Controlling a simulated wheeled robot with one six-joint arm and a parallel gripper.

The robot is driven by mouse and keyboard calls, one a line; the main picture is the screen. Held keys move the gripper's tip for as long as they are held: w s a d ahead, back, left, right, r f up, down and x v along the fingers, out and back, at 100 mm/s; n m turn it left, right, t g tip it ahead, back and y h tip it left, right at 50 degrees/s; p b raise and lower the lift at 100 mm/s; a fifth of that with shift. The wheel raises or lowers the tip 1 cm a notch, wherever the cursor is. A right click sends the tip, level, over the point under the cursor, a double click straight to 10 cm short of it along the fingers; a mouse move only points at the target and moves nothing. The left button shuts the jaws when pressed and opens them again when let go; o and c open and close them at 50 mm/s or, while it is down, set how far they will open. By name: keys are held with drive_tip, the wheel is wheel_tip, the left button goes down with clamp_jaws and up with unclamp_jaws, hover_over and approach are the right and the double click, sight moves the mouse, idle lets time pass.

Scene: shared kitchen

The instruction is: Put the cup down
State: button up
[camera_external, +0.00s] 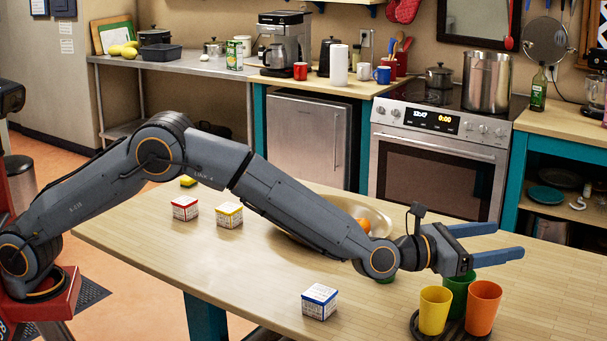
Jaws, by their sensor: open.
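Three cups stand together at the front right of the wooden table: a yellow cup (434,311), an orange cup (482,308) and a green cup (457,294) behind them. They stand upright on a dark round tray (421,328). My gripper (510,240) is open and empty, with its two fingers pointing right, above and behind the cups in the picture. Another bit of green (386,280) shows under my wrist, mostly hidden by the arm. I cannot tell whether the fingers are clear of the green cup's rim in depth.
A blue-and-white box (319,302) stands left of the cups. Red (185,208) and yellow (229,215) boxes and a small yellow item (187,181) lie farther left. A bowl (378,219) with orange fruit is partly behind my arm. The table's left front (150,240) is clear.

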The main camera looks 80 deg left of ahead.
drive_tip(key=s+b, duration=0.2)
drive_tip(key=s, duration=0.7)
drive_tip(key=shift+s, duration=0.25)
